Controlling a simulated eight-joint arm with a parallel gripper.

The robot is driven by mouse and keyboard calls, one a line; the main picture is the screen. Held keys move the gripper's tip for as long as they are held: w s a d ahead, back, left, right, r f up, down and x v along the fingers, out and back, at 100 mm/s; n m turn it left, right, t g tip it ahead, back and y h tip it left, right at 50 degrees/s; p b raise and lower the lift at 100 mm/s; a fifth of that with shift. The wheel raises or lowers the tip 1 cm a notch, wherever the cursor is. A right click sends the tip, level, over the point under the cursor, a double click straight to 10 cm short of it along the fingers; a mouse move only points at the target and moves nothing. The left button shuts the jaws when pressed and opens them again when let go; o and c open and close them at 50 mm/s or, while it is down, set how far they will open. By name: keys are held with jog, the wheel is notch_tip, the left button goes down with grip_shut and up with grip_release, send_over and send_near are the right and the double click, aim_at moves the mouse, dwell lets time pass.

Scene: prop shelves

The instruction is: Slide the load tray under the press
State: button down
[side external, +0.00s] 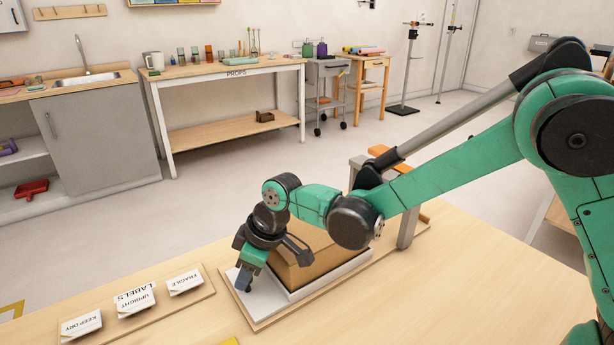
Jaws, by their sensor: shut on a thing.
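The load tray (268,299) is a pale flat slab on a thin wooden base board at the table's near middle. A brown cardboard box (305,270) sits on it, its top partly hidden by my arm. The press (407,228) has grey posts and an orange part on top, and stands at the board's right end. My arm hides much of it, so I cannot tell how far the tray reaches beneath it. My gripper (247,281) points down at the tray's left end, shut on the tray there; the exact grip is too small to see.
A wooden label board (205,297) with several white label blocks lies left of the tray, close to my gripper. Bare table (470,290) lies to the right. A props bench (235,72), sink cabinet (95,135) and trolley (325,75) stand farther back.

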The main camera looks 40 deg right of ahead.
jog(key=d, duration=1.7)
jog(key=shift+d, duration=0.3)
jog(key=c, duration=0.6)
grip_release()
jog(key=shift+v, duration=2.8)
